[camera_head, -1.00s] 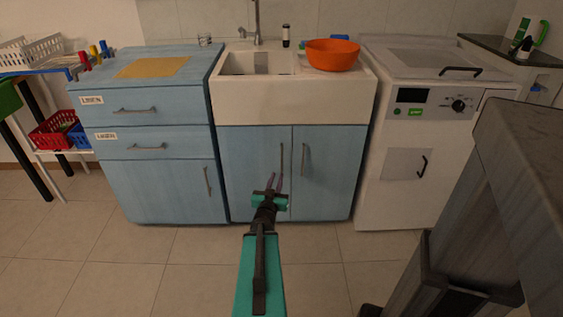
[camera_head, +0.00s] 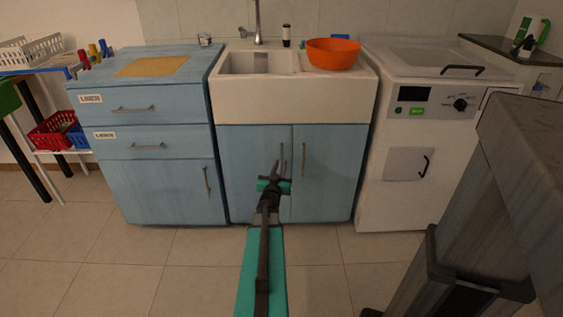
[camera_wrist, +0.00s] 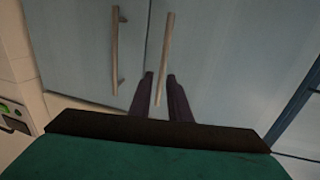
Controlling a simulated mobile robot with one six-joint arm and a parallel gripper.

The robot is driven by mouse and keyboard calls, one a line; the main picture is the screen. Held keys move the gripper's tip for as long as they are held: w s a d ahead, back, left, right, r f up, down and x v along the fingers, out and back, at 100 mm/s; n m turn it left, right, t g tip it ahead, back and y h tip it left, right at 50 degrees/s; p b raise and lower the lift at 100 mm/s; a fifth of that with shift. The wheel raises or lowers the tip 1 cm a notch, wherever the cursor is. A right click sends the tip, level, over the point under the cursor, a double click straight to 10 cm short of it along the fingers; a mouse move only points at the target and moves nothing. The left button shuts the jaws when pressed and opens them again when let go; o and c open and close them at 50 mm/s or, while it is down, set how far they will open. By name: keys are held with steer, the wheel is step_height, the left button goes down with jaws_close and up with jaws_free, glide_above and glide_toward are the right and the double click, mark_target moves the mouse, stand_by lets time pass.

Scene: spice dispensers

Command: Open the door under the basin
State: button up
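The white basin (camera_head: 295,101) stands on a blue two-door cabinet. Its left door (camera_head: 245,165) and right door (camera_head: 330,170) are both shut. The left door has a vertical handle (camera_head: 281,157) near the middle seam, and the right door has a matching one (camera_head: 303,160). My gripper (camera_head: 279,164) is in front of the left door at its handle. In the wrist view, my open fingers (camera_wrist: 160,77) are on either side of the left door's handle (camera_wrist: 166,50) in the picture. I cannot tell whether they touch it. The right door's handle (camera_wrist: 115,50) is to the left there.
A blue drawer cabinet (camera_head: 160,185) stands to the left and a white appliance (camera_head: 405,190) to the right. An orange bowl (camera_head: 333,54) sits on the basin's right side. A dark-topped grey piece (camera_head: 520,150) rises at the near right. The tiled floor in front is clear.

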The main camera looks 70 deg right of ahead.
steer(key=shift+w+d+b, duration=0.2)
steer(key=shift+w+d, duration=0.05)
steer(key=shift+d, duration=1.15)
steer(key=shift+w+d+b, duration=0.15)
steer(key=shift+w+d, duration=0.05)
steer(key=shift+d, duration=1.15)
